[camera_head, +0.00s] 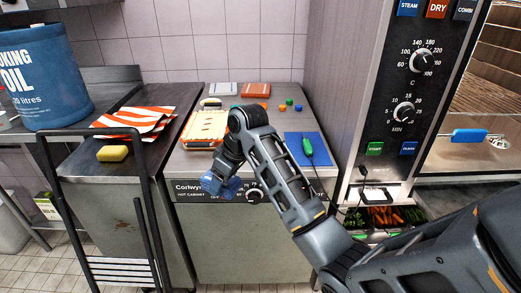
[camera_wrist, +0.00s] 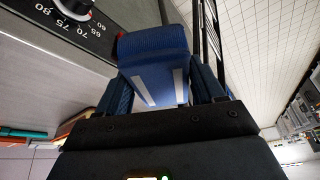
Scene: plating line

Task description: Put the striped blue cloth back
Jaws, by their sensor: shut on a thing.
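The striped blue cloth (camera_wrist: 153,80) is between the fingers of my gripper (camera_wrist: 165,92) in the wrist view. It is blue with two pale stripes and looks folded or bunched. The fingers close on it from both sides. In the head view my gripper (camera_head: 221,184) hangs in front of the hot cabinet's front edge, left of its dial. The blue there is small, and I cannot clearly part cloth from fingers.
An oven (camera_head: 400,90) stands at right.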

